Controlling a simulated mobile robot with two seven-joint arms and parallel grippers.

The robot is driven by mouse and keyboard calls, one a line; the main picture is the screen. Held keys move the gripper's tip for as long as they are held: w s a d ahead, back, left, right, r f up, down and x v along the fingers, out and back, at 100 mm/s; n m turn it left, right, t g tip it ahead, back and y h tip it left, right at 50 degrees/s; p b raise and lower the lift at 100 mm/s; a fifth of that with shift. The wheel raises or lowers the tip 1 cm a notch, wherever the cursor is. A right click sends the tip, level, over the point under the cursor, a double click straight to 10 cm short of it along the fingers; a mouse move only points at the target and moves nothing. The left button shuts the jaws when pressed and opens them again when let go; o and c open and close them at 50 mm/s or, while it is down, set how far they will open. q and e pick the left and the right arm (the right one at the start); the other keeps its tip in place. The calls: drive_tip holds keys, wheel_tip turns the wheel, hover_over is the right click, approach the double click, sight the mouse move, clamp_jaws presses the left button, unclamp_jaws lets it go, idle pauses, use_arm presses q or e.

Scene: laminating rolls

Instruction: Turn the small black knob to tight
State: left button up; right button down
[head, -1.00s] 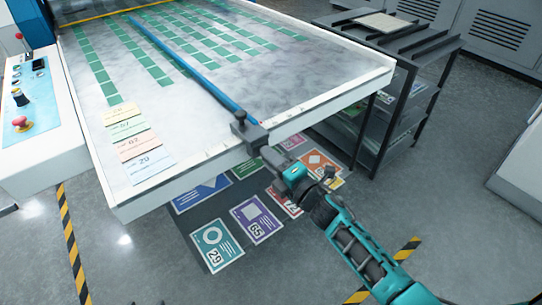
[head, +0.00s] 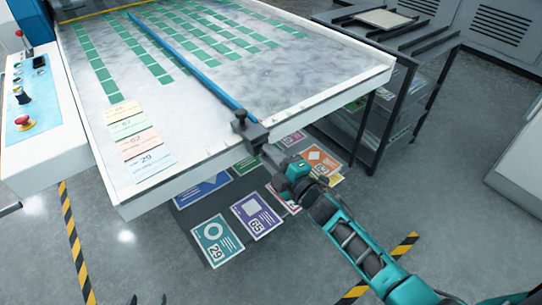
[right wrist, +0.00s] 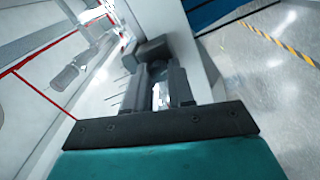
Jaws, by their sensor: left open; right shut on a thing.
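A dark clamp block (head: 252,131) sits on the front edge of the white table (head: 330,88), at the near end of a blue bar (head: 190,70). A dark knob stands on its top. My right gripper (head: 268,151) is at the block's near side, in front of the table edge. In the right wrist view its fingers (right wrist: 157,90) close around a dark part in front of the block (right wrist: 152,48). This seems to be the small black knob (right wrist: 157,70), mostly hidden by the fingers. My left gripper (head: 148,299) shows only its separated fingertips at the bottom edge, empty.
Several numbered cards (head: 255,215) lie below the table edge. A control panel (head: 40,95) with a red button stands at the left. A black shelf rack (head: 400,100) stands at the right. Striped tape marks the floor, which is open in front.

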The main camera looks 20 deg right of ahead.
drive_tip(key=c, duration=1)
unclamp_jaws()
drive_tip(key=v, duration=1.2)
drive_tip(key=shift+s+d, duration=0.1)
drive_tip(key=shift+s, duration=0.3)
drive_tip(key=s+a+f+m+g+h, duration=0.1)
drive_tip(key=s+f+m+g, duration=0.1)
drive_tip(key=m, duration=0.3)
drive_tip(key=s+f+m+g+h, duration=0.1)
drive_tip(key=s+f+m+g, duration=0.1)
drive_tip(key=s+m, duration=0.3)
drive_tip(key=s+a+f+m+g+h, duration=0.1)
drive_tip(key=s+f+m+g+h, duration=0.1)
drive_tip(key=m, duration=0.4)
drive_tip(key=shift+s+a+f, duration=0.2)
drive_tip(key=shift+s+f, duration=0.25)
drive_tip(key=shift+f, duration=0.2)
drive_tip(key=shift+s+a+f, duration=0.2)
drive_tip(key=shift+s+f, duration=0.25)
drive_tip(key=shift+f, duration=0.2)
